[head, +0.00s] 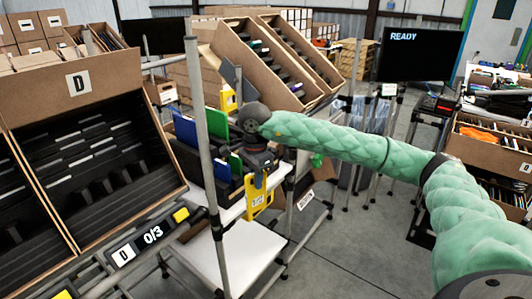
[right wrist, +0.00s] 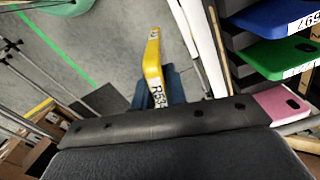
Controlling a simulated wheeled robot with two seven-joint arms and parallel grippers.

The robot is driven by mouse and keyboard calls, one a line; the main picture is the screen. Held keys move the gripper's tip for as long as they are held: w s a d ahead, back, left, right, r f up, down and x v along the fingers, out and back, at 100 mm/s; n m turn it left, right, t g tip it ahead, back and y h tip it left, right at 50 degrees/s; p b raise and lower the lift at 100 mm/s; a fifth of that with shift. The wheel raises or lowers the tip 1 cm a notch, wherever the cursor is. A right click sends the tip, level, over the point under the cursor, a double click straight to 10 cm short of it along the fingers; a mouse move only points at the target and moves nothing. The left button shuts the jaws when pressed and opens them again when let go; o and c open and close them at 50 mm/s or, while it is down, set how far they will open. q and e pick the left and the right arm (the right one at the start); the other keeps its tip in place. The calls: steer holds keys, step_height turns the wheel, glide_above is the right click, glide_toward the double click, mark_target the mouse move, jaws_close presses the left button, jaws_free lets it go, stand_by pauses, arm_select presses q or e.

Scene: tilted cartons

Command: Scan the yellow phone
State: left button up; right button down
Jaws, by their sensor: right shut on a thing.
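My right gripper (head: 259,180) is shut on a yellow phone (head: 258,204) with a white label. It holds the phone below the wrist, just off the front edge of a white shelf. In the right wrist view the yellow phone (right wrist: 153,62) shows nearly edge-on, its printed label partly readable, with a blue finger behind it. A screen (head: 420,50) reading "READY" stands at the back right. Below it is a small dark device (head: 445,105) with a red part on a stand; I cannot tell whether it is the scanner. My left gripper is not in view.
Blue and green phones (head: 187,131) stand in a rack beside my gripper. A grey post (head: 203,150) rises just left of it. A carton (head: 75,85) marked D leans at the left, above a display (head: 140,243) reading "D 0/3". Open floor lies at the lower right.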

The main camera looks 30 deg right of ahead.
steer(key=s+a+f+n, duration=0.2)
steer(key=a+f+n, duration=0.4)
steer(key=f+n, duration=0.2)
steer(key=s+a+f+n, duration=0.3)
steer(key=a+f+n, duration=0.3)
steer(key=f+n, duration=0.2)
steer(key=shift+s+a+f+n, duration=0.2)
steer(key=shift+a+f+n, duration=0.2)
steer(key=shift+f, duration=0.1)
steer(key=shift+d, duration=0.1)
